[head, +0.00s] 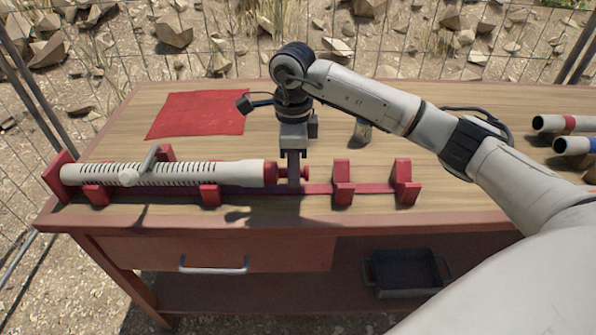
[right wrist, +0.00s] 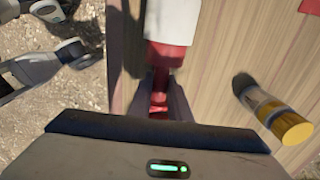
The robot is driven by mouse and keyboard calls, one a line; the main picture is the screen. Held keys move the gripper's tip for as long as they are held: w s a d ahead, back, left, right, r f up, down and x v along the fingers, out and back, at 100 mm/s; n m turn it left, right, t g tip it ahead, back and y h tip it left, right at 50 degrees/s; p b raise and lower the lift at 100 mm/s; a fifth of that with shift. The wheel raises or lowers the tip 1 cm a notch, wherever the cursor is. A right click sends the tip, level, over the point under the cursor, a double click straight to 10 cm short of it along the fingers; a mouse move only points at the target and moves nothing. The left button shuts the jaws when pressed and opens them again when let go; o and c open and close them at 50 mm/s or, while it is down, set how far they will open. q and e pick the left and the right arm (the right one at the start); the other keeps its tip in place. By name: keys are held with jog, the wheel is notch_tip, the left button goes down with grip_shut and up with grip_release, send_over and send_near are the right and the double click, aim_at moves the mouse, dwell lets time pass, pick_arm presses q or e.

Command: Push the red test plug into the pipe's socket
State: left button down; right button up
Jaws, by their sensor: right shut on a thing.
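The white slotted pipe (head: 215,174) lies level in a red cradle (head: 375,189) along the table's front. The red test plug (head: 270,174) sits in line at the pipe's right end, its wide part against the white socket end. How deep it sits inside is hidden. My right gripper (head: 293,182) points down and is shut on the plug's narrower stem. In the right wrist view the plug (right wrist: 163,55) meets the white pipe end (right wrist: 172,20), with its stem between the dark fingers (right wrist: 160,95).
A grey lever (head: 142,168) crosses the pipe near its left end. A red cloth (head: 197,114) lies behind. A black tray (head: 405,270) is on the lower shelf.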

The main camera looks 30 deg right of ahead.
jog(key=shift+w+a, duration=0.65)
jog(key=shift+a, duration=0.35)
jog(key=o, duration=0.9)
jog(key=shift+o, duration=0.2)
